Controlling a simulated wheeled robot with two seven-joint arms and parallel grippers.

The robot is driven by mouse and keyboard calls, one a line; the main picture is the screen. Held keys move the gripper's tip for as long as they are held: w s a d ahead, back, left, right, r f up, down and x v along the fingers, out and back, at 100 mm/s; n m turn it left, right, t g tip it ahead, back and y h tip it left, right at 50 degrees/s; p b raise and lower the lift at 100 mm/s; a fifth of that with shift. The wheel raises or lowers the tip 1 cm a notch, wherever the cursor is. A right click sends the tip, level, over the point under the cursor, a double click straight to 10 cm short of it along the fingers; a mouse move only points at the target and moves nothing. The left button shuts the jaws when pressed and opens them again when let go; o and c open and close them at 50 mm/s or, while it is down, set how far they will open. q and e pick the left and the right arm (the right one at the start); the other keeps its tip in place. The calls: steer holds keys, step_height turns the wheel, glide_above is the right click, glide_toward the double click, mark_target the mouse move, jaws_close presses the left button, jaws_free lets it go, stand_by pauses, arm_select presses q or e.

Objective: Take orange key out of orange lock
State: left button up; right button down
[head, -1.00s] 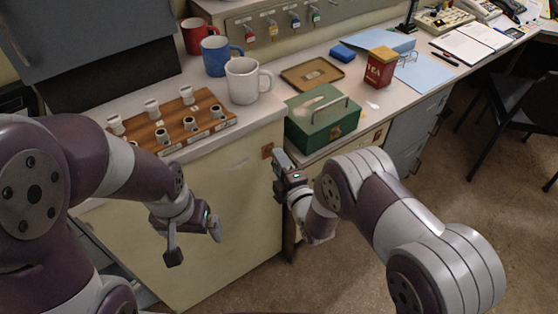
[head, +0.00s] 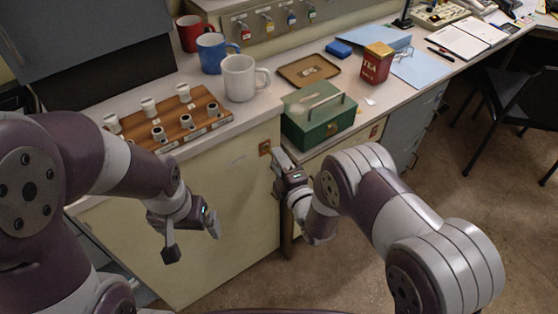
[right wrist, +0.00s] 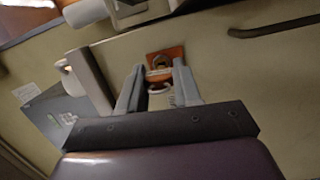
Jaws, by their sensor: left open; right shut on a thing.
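The orange lock (head: 265,148) is a small orange plate on the upper right of the cream cabinet front. In the right wrist view the lock (right wrist: 172,55) shows a round metal cylinder just beyond my fingertips. My right gripper (head: 276,158) is at the lock, its fingers (right wrist: 158,82) pointing at the plate. It is shut on a small pale ring-shaped piece (right wrist: 160,90), which looks like the bow of the key. The key's shaft is hidden, so I cannot tell how deep it sits. My left gripper (head: 190,235) is open and empty, before the cabinet front.
A green cash box (head: 318,118) stands on the counter close above my right gripper. A wooden rack with cups (head: 170,135) and several mugs (head: 240,80) stand further left. A dark handle (right wrist: 272,27) is right of the lock. Open floor lies in front.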

steer(key=shift+s, duration=0.1)
steer(key=shift+s+d, duration=0.2)
steer(key=shift+s+d+p, duration=0.25)
steer(key=shift+s+p, duration=0.05)
steer(key=shift+d+p+v, duration=0.2)
steer(key=shift+p+v, duration=0.15)
steer(key=shift+v, duration=0.9)
steer(key=shift+d+p+v, duration=0.2)
steer(key=shift+p+v, duration=0.1)
steer(key=shift+v, duration=1)
steer(key=shift+w, duration=0.2)
